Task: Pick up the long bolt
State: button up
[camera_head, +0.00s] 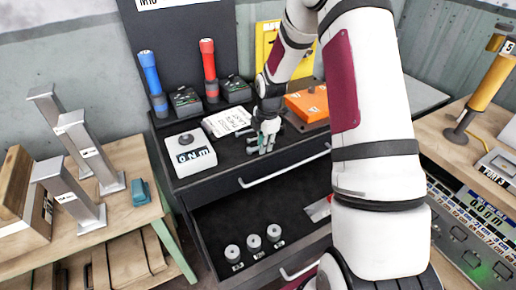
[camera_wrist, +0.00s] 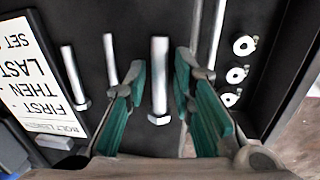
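My gripper (camera_head: 264,142) is above the black upper surface of the cabinet. In the wrist view my gripper (camera_wrist: 159,82) is open, with teal pads on both fingers. A thick grey bolt (camera_wrist: 159,75) shows in the gap between the fingers, its hex head toward the wrist, with dark space on both sides. Another grey bolt (camera_wrist: 72,74) lies left of the left finger. A thinner bolt (camera_wrist: 110,58) lies between them, its lower end hidden behind that finger. The central bolt looks longest, but I cannot be sure. In the head view the bolts are mostly hidden by my gripper.
A white text card (camera_head: 226,121) lies left of my gripper; it also shows in the wrist view (camera_wrist: 36,75). An orange box (camera_head: 308,103) is to the right. A white button box (camera_head: 189,152) is at the left. The open lower drawer (camera_head: 215,225) holds round pieces.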

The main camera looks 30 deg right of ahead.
grip_shut()
